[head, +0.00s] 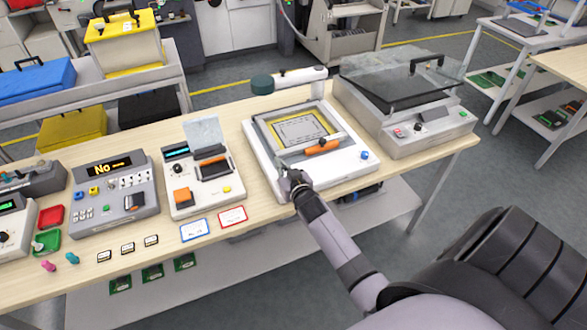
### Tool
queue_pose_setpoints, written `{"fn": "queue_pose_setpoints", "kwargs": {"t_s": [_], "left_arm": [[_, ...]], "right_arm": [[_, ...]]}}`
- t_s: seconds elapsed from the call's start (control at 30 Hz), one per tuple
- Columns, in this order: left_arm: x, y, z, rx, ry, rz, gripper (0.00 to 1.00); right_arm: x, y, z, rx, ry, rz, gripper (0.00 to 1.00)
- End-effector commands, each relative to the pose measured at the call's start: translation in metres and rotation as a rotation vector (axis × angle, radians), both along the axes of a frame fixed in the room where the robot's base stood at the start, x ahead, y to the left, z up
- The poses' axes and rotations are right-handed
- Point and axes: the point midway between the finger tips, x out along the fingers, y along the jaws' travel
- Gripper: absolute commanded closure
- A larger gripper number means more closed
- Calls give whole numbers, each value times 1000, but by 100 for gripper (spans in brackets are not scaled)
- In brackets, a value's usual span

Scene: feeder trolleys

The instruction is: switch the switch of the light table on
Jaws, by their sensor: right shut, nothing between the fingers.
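The light table (345,170) is a white box with a yellow-edged screen (300,129), standing on the wooden bench right of the middle. An orange-handled part (322,147) lies across the screen's lower right, and a blue knob (365,155) is on the front right. My right gripper (282,168) is shut and empty at the front left corner of the light table. I cannot tell whether it touches the casing. The switch cannot be made out; my gripper covers part of that corner. My left gripper is out of view.
A grey device with a clear lid (400,95) stands close on the right. A white tester (200,190) and a grey console reading "No" (115,195) are on the left. Blue (192,230) and red (232,216) framed cards lie in front.

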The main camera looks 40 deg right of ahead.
Motion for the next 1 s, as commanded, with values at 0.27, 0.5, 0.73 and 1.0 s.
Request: {"fn": "queue_pose_setpoints", "kwargs": {"t_s": [0.27,0.5,0.73,1.0], "left_arm": [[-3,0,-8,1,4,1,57],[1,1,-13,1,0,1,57],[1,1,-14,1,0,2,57],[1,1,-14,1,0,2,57]], "right_arm": [[-50,12,17,0,0,1,100],[-81,19,30,0,1,0,100],[-91,22,35,0,0,0,100],[-91,22,36,0,0,0,100]]}}
